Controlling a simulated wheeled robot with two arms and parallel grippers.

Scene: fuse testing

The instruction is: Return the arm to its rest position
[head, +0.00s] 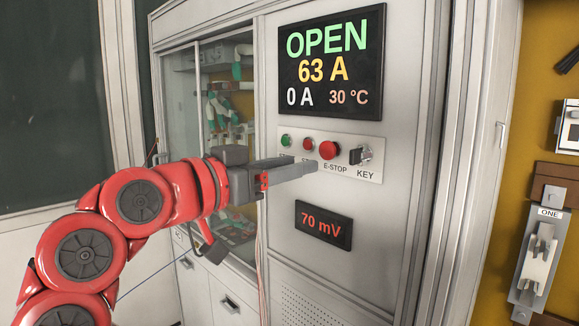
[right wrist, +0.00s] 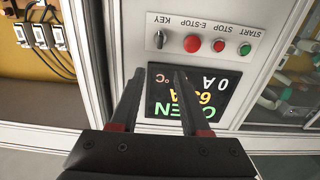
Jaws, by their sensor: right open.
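My right gripper (head: 296,168) is at the end of the red arm in the head view, with its fingers pointing right at the front of the test cabinet. Its tips overlap the lower left of the button panel (head: 345,172); I cannot tell how far they are from it. In the right wrist view the gripper (right wrist: 158,74) shows its two dark fingers apart, with nothing between them. The panel carries a green start button (head: 286,140), a red stop button (head: 308,144), a larger red E-STOP (head: 329,150) and a key switch (head: 361,155). My left gripper is not in view.
The large display (head: 331,62) reads OPEN, 63 A, 0 A, 30 °C. A small display (head: 324,225) reads 70 mV. A glass-fronted compartment (head: 182,98) stands left of the panel. A fuse holder marked ONE (head: 539,255) hangs on the yellow wall at right.

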